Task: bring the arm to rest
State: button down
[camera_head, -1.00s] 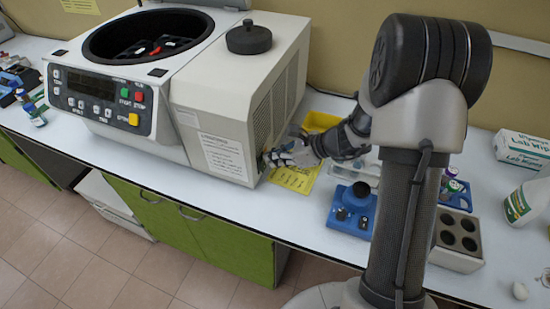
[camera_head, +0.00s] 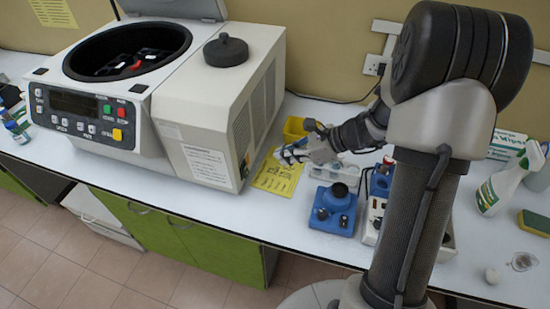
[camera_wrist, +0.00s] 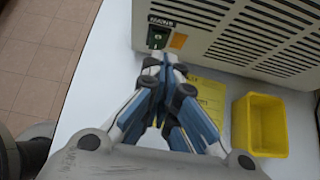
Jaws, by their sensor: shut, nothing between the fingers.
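My gripper (camera_head: 284,155) is shut and empty. In the head view it is held over the bench beside the right side of the centrifuge (camera_head: 205,150), above a yellow sheet (camera_head: 277,177). I cannot tell whether the fingertips touch the panel. My arm reaches in from the right, and its upper links hide part of the bench.
A yellow bin (camera_head: 294,129) stands behind my gripper and also shows in the wrist view (camera_wrist: 260,124). A blue device (camera_head: 333,211), a spray bottle (camera_head: 500,185) and a sponge (camera_head: 535,222) are to the right. The bench front right of the centrifuge is partly clear.

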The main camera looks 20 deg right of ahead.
jog(key=shift+v, duration=0.8)
jog(key=shift+r, duration=0.15)
jog(key=shift+a+r, duration=0.1)
jog(key=shift+a, duration=0.05)
jog(key=s+a+r+n+g+h, duration=0.3)
jog(key=s+a+r+n, duration=0.65)
jog(key=s+n, duration=0.3)
jog(key=s+d+r+n+h, duration=0.1)
jog(key=s+r+n+h, duration=0.1)
jog(key=s+n, duration=0.4)
jog(key=s+d+r+n+t+h, duration=0.1)
jog(key=s+r+n+h, duration=0.2)
jog(key=s+n, duration=0.3)
jog(key=shift+d+n+t, duration=0.3)
jog(key=shift+d+n, duration=0.05)
